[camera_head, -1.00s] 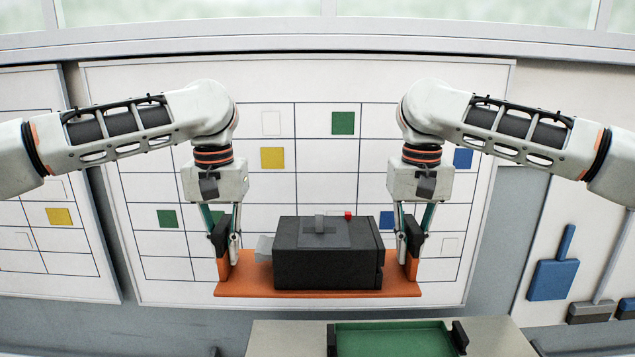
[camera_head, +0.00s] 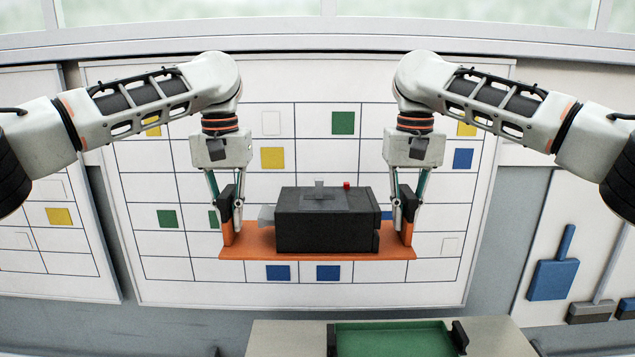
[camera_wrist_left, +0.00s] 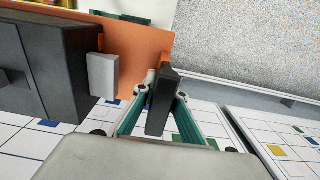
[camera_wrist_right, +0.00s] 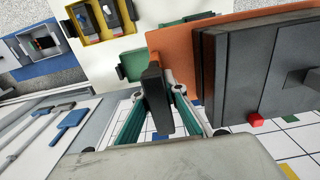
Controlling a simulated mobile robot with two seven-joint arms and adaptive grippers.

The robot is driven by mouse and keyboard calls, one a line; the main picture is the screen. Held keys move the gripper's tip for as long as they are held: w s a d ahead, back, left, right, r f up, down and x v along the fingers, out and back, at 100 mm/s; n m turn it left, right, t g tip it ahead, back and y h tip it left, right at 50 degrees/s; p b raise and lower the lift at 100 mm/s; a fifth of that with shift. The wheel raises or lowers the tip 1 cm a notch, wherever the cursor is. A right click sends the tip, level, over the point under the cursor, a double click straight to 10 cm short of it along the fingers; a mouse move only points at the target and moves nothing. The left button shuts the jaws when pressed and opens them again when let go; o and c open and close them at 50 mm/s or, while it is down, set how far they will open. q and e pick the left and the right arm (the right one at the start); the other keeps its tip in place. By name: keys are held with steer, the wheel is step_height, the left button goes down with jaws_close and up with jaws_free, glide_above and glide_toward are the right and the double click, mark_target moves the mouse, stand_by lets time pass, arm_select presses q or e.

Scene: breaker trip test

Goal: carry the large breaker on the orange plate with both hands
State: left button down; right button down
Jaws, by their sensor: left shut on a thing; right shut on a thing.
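The large breaker (camera_head: 325,228) is a black box with a grey lever and a red button on top. It rests on the orange plate (camera_head: 262,248), which is held up level in the air. My left gripper (camera_head: 233,222) is shut on the plate's upright dark handle at its left end; the handle also shows in the left wrist view (camera_wrist_left: 162,100). My right gripper (camera_head: 404,218) is shut on the matching handle at the right end, also seen in the right wrist view (camera_wrist_right: 156,100). A grey block (camera_wrist_left: 103,75) sticks out of the breaker's left side.
Below and right is a light table (camera_head: 285,338) with a green tray (camera_head: 392,340) with dark handles. A whiteboard grid (camera_head: 180,270) with coloured squares stands behind. A blue tool (camera_head: 555,278) hangs on the right wall. In the right wrist view, a yellow tray (camera_wrist_right: 82,22) shows.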

arm_select(q)
steer(key=shift+w+a+r, duration=0.1)
steer(key=shift+w+r, duration=0.2)
steer(key=shift+r, duration=0.05)
arm_select(e)
steer(key=shift+w+d+r, duration=0.15)
steer(key=shift+w+r, duration=0.15)
steer(key=shift+r, duration=0.05)
arm_select(q)
steer(key=shift+s, duration=0.15)
arm_select(e)
steer(key=shift+s, duration=0.15)
